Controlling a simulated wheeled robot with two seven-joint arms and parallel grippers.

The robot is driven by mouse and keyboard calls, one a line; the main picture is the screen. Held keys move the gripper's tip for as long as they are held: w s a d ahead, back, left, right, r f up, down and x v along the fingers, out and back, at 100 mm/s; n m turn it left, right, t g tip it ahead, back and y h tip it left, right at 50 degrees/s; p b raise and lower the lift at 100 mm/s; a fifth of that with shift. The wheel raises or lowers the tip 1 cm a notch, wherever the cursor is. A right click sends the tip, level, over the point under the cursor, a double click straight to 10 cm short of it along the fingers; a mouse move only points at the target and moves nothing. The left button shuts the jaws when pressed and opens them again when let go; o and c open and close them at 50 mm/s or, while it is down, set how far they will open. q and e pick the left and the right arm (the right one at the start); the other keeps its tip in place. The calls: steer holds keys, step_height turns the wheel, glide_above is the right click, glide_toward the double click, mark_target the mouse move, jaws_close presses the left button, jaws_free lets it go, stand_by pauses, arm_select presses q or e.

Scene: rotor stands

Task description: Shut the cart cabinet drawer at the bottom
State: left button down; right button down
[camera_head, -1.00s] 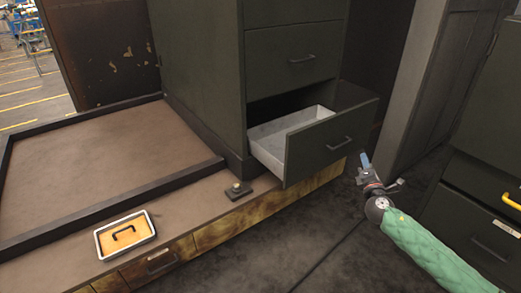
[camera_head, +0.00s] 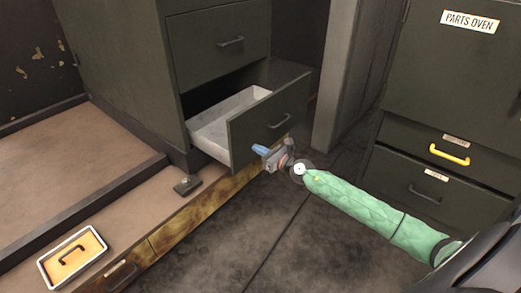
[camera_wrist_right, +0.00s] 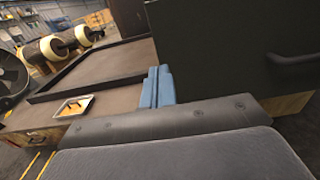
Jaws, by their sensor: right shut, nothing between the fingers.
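The bottom drawer (camera_head: 273,118) of the dark green cabinet (camera_head: 130,70) stands pulled out, its pale, empty-looking inside showing. Its front has a dark bar handle (camera_head: 280,121). My right gripper (camera_head: 259,150) is in front of the drawer front, near its lower edge; I cannot tell whether it touches. In the right wrist view the blue fingers (camera_wrist_right: 157,87) are together with nothing between them, beside the left edge of the dark drawer front (camera_wrist_right: 225,50). The handle (camera_wrist_right: 295,57) shows there at the right. My left gripper is not in view.
A grey post (camera_head: 338,75) and the parts oven cabinet (camera_head: 450,70) stand right. Dark floor lies in front.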

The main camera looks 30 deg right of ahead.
glide_toward(233, 136)
steer(key=x, duration=0.5)
steer(key=shift+w+a+r+p, duration=0.1)
steer(key=shift+a+r+p, duration=0.05)
steer(key=shift+p, duration=0.25)
steer(key=shift+x, duration=0.75)
